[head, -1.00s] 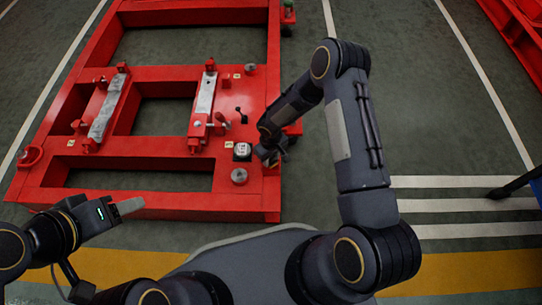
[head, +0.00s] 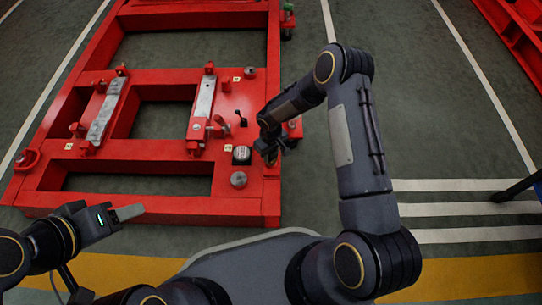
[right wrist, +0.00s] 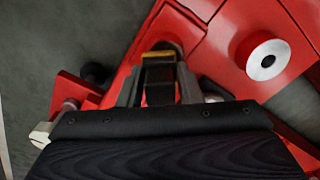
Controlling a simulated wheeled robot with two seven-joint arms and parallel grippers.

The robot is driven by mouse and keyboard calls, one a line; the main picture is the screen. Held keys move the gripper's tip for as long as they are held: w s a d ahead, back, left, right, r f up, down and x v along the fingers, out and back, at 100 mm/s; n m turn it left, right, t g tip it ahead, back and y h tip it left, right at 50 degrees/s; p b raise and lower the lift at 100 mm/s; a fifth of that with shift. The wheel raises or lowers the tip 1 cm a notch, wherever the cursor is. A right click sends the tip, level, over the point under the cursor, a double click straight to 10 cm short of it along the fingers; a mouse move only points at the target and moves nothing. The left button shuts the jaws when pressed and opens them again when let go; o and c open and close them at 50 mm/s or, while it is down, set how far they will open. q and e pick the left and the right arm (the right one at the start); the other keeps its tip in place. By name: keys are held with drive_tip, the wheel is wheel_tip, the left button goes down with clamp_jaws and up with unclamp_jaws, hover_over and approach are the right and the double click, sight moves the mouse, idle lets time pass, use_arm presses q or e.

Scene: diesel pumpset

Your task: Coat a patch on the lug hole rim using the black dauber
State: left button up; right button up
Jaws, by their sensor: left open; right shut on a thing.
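My right gripper (head: 272,154) is at the right edge of the red pumpset frame (head: 150,203). In the right wrist view its fingers (right wrist: 160,88) are shut on a dark piece with a brassy band, which I take as the black dauber (right wrist: 160,72). The dauber's tip lies near a dark rounded spot on the red edge; contact cannot be told. The lug hole rim is not clearly visible, being partly behind the gripper. My left gripper (head: 128,212) is open and empty, in front of the frame's near left side.
A dark square pot (head: 242,155) and a grey round boss (head: 238,180) sit on the frame left of my right gripper. A small black lever (head: 240,118) stands behind them. Two grey rails (head: 204,97) cross the frame.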

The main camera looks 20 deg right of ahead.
sight(272, 166)
drive_tip(key=shift+s+d, duration=0.1)
drive_tip(key=shift+d, duration=0.15)
drive_tip(key=shift+s+a, duration=0.25)
drive_tip(key=shift+s, duration=0.5)
drive_tip(key=shift+s+a, duration=0.2)
drive_tip(key=shift+s, duration=0.5)
drive_tip(key=shift+b, duration=0.4)
drive_tip(key=shift+f, duration=0.1)
drive_tip(key=shift+w+d+f+b, duration=0.1)
drive_tip(key=shift+w+d+b, duration=0.05)
drive_tip(key=shift+w+b, duration=0.25)
drive_tip(key=shift+c, duration=0.3)
drive_tip(key=shift+w+d+r, duration=0.1)
drive_tip(key=shift+w+d, duration=0.05)
drive_tip(key=shift+w, duration=0.4)
drive_tip(key=shift+w+d+r, duration=0.1)
drive_tip(key=shift+w+d, duration=0.05)
drive_tip(key=shift+w, duration=0.4)
drive_tip(key=shift+s+a+f+b, duration=0.1)
drive_tip(key=shift+s+a+b, duration=0.1)
drive_tip(key=shift+s, duration=0.3)
drive_tip(key=shift+s+a+b, duration=0.1)
drive_tip(key=shift+s+b, duration=0.1)
drive_tip(key=shift+s, duration=0.3)
drive_tip(key=shift+s+a, duration=0.15)
drive_tip(key=shift+s, duration=0.45)
